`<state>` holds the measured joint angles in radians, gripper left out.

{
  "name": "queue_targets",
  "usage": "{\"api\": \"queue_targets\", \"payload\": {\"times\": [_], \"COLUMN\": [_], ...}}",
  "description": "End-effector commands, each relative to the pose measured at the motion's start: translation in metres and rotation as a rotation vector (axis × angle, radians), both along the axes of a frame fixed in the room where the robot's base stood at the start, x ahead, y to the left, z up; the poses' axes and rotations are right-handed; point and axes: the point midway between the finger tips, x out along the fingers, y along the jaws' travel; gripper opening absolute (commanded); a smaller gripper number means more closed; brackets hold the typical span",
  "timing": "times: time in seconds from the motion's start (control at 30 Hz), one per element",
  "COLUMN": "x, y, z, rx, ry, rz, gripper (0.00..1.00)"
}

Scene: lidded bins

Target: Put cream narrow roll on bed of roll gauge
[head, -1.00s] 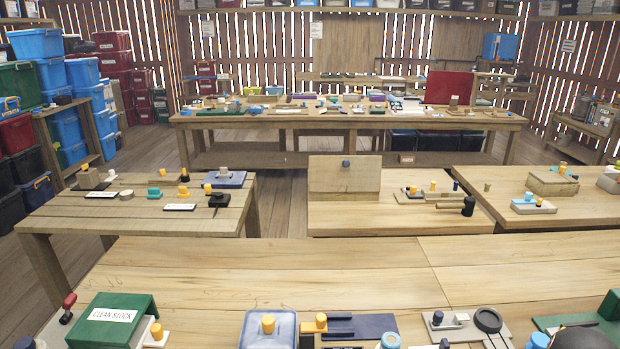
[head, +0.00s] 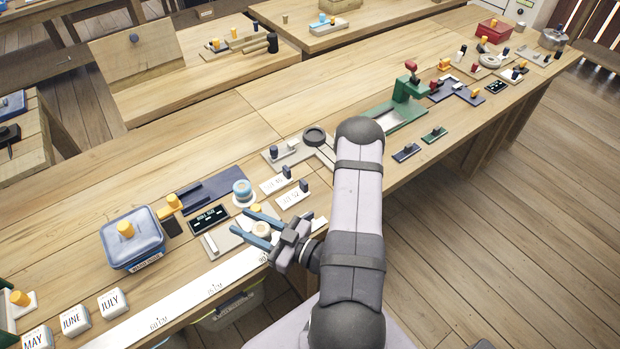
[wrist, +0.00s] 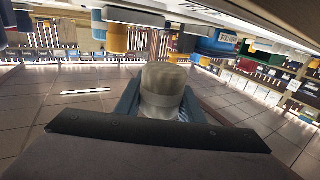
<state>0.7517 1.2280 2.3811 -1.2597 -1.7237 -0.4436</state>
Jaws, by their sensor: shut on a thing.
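My gripper (head: 242,219) is low over the front of the near bench, its two blue fingers pointing left. It is shut on the cream narrow roll (head: 261,230), which shows between the fingers. In the wrist view the roll (wrist: 163,90) sits between the blue fingers, with a paler band around it. A grey plate (head: 222,240) with a light bar lies under and beside the fingers, partly hidden by them. I cannot tell for sure whether this plate or the dark blue channelled block (head: 210,190) behind it is the roll gauge.
A blue-and-white round stack (head: 242,190) and a black marked panel (head: 208,219) are close by. A blue lidded bin (head: 132,238) stands left. White label plates (head: 293,196) lie right, and a long white ruler (head: 180,300) runs along the front edge.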

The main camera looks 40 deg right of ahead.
Motion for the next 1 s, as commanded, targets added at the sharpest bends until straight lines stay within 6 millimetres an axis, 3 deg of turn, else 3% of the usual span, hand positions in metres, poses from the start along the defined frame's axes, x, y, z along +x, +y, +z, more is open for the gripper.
{"api": "queue_targets", "payload": {"times": [0.07,0.33,0.6,0.77,1.0], "x": [0.006,0.025,0.041,0.04,0.027], "y": [-0.014,-0.07,-0.166,-0.213,-0.261], "z": [-0.004,0.015,0.047,0.062,0.049], "rx": [-0.006,-0.009,-0.005,0.0,0.003], "ry": [-0.005,-0.009,-0.007,-0.003,0.002], "rz": [-0.022,-0.121,-0.415,-0.594,-0.795], "gripper": [0.13,0.13,0.13,0.13,0.13]}}
